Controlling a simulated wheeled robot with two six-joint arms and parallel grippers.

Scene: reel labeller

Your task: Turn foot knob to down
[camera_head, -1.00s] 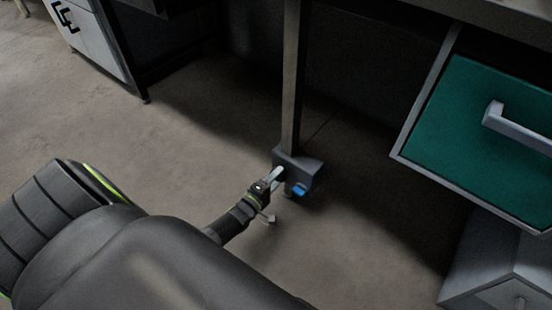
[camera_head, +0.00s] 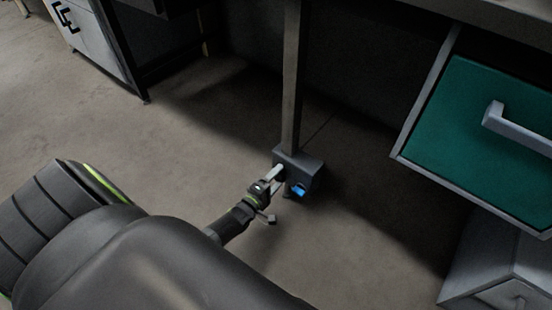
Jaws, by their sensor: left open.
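The foot knob (camera_head: 299,190) is a small blue piece on the front of a grey box (camera_head: 311,168) at the bottom of a table leg. My left gripper (camera_head: 277,176) is at the box's left front, just left of the blue knob. Its jaws are open. One light finger lies against or close in front of the box; I cannot tell whether it touches. The blue knob is not between the fingers as far as I can see. My right gripper is not in view.
The grey table leg (camera_head: 291,80) rises from the box. A green-fronted drawer (camera_head: 470,130) with a grey handle (camera_head: 515,127) stands at the right, above a grey cabinet (camera_head: 495,268). Another cabinet (camera_head: 92,40) is at the upper left. The floor (camera_head: 180,160) on the left is clear.

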